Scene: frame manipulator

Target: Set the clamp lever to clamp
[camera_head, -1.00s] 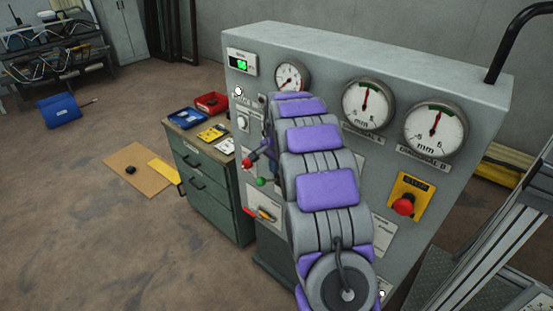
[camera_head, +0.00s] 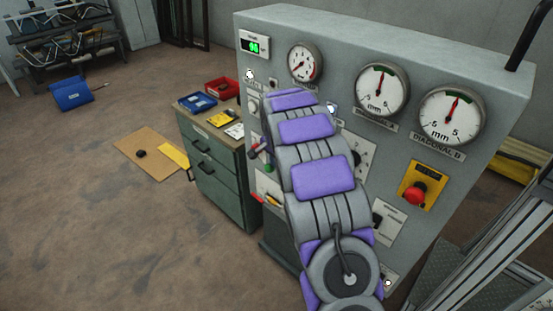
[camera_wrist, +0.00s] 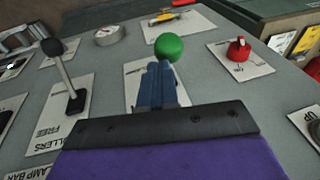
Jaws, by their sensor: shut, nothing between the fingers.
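In the wrist view my gripper (camera_wrist: 157,84) is shut and empty, its blue fingers pointing at the panel. A green ball knob (camera_wrist: 169,47) shows just beyond the fingertips; I cannot tell if they touch. To the left, a black-knobbed lever (camera_wrist: 66,75) stands on a white plate whose label partly reads "...LLERS FREE". A plate at the lower left (camera_wrist: 28,171) partly reads "...AMP BAR". I cannot tell for sure which lever is the clamp lever. In the head view my arm hides my gripper and part of the panel; the green knob (camera_head: 268,168) shows left of it.
The grey console (camera_head: 400,50) carries dial gauges (camera_head: 382,90) and a red stop button (camera_head: 415,194) on yellow. A red knob (camera_wrist: 239,48) sits right of the green one in the wrist view. A green drawer cabinet (camera_head: 222,180) stands left of the console. Floor to the left is mostly open.

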